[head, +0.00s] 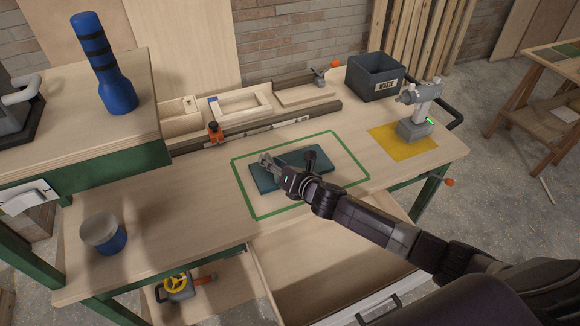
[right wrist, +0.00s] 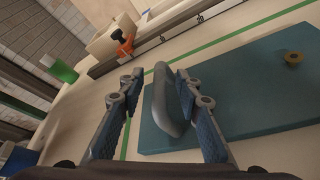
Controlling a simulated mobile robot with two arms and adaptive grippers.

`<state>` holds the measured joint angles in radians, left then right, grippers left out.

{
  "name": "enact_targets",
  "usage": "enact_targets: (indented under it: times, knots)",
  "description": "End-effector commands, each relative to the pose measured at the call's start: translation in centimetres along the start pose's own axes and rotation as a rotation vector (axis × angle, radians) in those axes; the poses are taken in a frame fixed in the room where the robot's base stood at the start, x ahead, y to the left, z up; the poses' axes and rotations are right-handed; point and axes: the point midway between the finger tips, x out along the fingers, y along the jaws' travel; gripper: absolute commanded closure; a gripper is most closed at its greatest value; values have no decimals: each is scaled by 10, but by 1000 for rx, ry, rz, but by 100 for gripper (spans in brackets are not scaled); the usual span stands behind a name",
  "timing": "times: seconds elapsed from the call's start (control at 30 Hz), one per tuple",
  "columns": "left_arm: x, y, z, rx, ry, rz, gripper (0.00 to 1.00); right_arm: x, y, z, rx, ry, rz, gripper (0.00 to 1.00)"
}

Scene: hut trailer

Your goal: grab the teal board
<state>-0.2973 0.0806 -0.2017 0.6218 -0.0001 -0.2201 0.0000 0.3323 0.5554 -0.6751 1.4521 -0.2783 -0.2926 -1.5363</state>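The teal board (head: 292,163) lies flat on the workbench inside a green taped rectangle. It also shows in the right wrist view (right wrist: 240,95), with a grey rounded handle (right wrist: 168,105) near its left edge and a small brass knob (right wrist: 292,58) farther right. My right gripper (head: 268,161) is over the left part of the board and hides some of it. In the right wrist view its two fingers (right wrist: 158,82) are apart, with the grey handle between them. The right finger is close to the handle; a gap shows at the left finger. My left gripper is not in view.
A wooden tray with an orange clamp (head: 215,131) stands behind the board. A blue jar (head: 105,234) stands front left. The bench (head: 185,215) between is clear.

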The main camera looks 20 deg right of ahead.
Motion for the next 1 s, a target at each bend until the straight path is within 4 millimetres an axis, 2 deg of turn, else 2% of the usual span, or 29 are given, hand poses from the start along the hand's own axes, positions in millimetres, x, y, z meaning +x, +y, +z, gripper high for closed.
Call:
enact_targets:
  times: [0.1,0.3,0.6,1.0]
  knots:
    - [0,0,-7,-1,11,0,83,5,0,0,0,1,0,68]
    - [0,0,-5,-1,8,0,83,5,0,-1,0,1,0,68]
    - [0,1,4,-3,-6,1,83,5,0,-1,0,1,0,100]
    - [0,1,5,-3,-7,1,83,5,1,1,0,-1,1,100]
